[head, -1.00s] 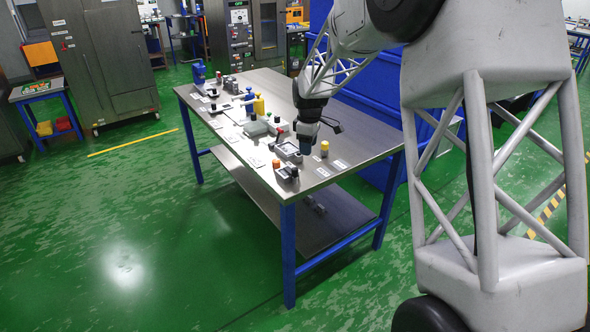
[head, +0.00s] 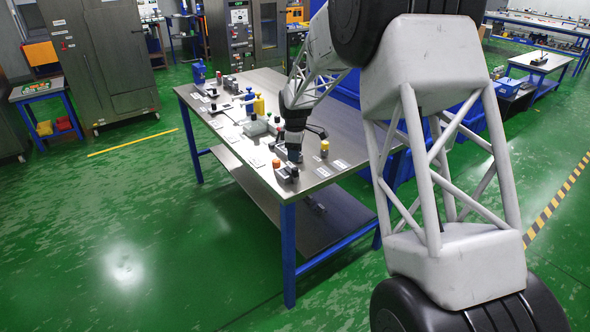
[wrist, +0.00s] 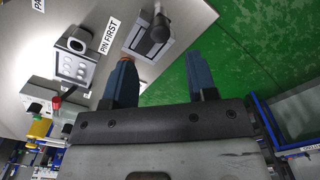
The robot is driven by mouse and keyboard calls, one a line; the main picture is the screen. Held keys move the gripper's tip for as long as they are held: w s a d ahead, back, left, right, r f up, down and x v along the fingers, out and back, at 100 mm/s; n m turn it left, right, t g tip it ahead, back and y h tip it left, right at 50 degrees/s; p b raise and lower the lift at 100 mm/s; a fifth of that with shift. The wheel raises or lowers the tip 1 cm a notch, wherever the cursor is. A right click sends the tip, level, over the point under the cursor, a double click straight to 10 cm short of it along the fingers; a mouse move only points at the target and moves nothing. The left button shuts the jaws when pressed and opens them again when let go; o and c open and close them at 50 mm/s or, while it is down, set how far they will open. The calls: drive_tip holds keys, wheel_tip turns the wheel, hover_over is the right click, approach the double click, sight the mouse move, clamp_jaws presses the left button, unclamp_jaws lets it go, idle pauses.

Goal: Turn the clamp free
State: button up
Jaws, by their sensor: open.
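My gripper (head: 294,155) hangs over the near end of the steel table in the head view. In the wrist view its two blue fingers (wrist: 160,62) are apart with nothing between them. A grey block with a black-knobbed handle (wrist: 155,32) lies just beyond the left finger; it may be the clamp, but I cannot tell for sure. An orange bit shows at that fingertip. A grey block with a round collar and several holes (wrist: 74,62) is to its left, with a "PIN FIRST" label (wrist: 107,35) between them. In the head view my gripper partly hides these.
An orange-capped piece (head: 276,163) and a yellow-capped piece (head: 324,149) stand near the table's near end. A red lever (wrist: 66,95) shows at left in the wrist view.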

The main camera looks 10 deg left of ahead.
sight(295, 168)
drive_tip(key=shift+f, duration=3.75)
drive_tip(key=c, duration=0.9)
